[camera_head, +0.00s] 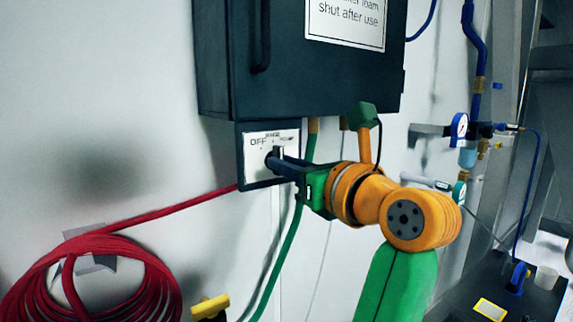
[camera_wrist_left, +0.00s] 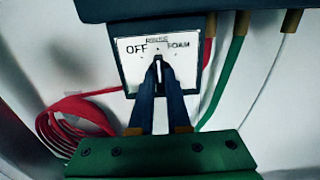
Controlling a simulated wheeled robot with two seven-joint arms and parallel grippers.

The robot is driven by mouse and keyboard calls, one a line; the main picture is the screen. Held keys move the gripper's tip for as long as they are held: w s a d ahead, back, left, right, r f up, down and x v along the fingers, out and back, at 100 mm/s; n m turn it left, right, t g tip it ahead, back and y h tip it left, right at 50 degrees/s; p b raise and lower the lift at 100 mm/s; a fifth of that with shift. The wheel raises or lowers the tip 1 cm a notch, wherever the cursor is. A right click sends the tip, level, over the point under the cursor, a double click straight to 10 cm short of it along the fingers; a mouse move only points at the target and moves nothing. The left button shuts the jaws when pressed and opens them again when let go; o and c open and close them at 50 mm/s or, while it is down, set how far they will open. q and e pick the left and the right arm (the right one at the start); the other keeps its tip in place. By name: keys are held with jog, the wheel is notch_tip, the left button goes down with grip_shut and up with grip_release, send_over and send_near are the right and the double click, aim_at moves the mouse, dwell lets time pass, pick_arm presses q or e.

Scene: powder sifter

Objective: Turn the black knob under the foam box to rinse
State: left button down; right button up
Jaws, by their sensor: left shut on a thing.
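The dark foam box (camera_head: 330,80) hangs on the wall, with a white control plate (camera_head: 254,168) under its left part. The plate (camera_wrist_left: 128,62) reads OFF at the left and FOAM at the right, with a small label between them at the top. My left gripper (camera_head: 275,160) is at the plate, its two dark fingers shut on the black knob. In the left wrist view the fingertips (camera_wrist_left: 159,64) meet around the knob, which is mostly hidden between them. The knob seems to stand about upright, but its exact pointing is hard to read. My right gripper is not in view.
A coiled red hose (camera_head: 95,262) hangs on the wall at the lower left. A green hose (camera_head: 277,262) runs down just below my left gripper. A gauge (camera_head: 459,127) and blue pipe (camera_head: 477,45) are at the right. A yellow-topped thing (camera_head: 210,307) shows at the bottom.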

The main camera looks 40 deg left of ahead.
pick_arm(q)
jog(key=c, duration=0.9)
grip_release()
jog(key=b+v, duration=0.2)
jog(key=v, duration=0.5)
